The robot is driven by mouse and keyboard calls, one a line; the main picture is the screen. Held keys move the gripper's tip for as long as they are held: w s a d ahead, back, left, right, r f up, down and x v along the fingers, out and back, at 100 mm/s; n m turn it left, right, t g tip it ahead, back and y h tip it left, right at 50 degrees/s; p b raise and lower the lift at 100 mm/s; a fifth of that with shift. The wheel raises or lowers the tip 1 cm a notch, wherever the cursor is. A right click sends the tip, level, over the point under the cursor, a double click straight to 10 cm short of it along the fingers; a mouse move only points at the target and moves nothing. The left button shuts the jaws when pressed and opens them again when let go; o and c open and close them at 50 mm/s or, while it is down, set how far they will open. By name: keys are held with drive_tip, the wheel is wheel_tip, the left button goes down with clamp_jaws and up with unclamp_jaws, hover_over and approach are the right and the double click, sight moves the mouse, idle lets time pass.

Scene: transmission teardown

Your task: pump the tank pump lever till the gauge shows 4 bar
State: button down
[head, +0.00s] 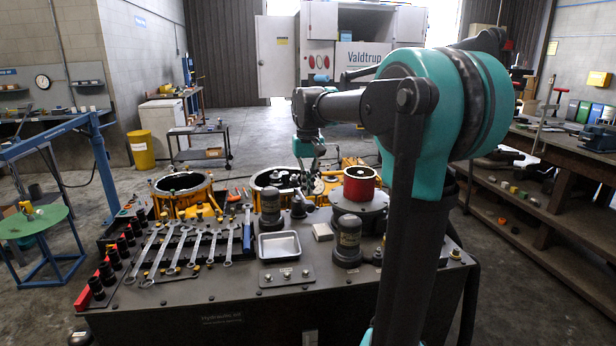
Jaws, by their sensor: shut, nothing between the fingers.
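The tank (225,318) is the large dark bench-like body in front of me, with "Hydraulic oil" lettered on its front. My gripper (313,178) is small in the head view, beyond the middle of the tank top, pointing down near the yellow housings. It is shut and holds nothing that I can see. I cannot pick out the pump lever for sure among the crowded parts around the gripper. The gauge cannot be told apart either, and no reading is legible. My arm crosses the right of the view and hides part of the tank top.
Wrenches (190,250) and black sockets (108,274) cover the tank's left side. A metal tray (279,236), dark domed motors (348,240) and a red-topped cylinder (360,184) stand nearer me. A blue hoist (60,140) is left, a workbench (560,150) right. Open floor lies behind.

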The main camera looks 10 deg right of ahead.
drive_tip(key=shift+f, duration=0.5)
drive_tip(key=shift+f, duration=4)
drive_tip(key=shift+r, duration=4.05)
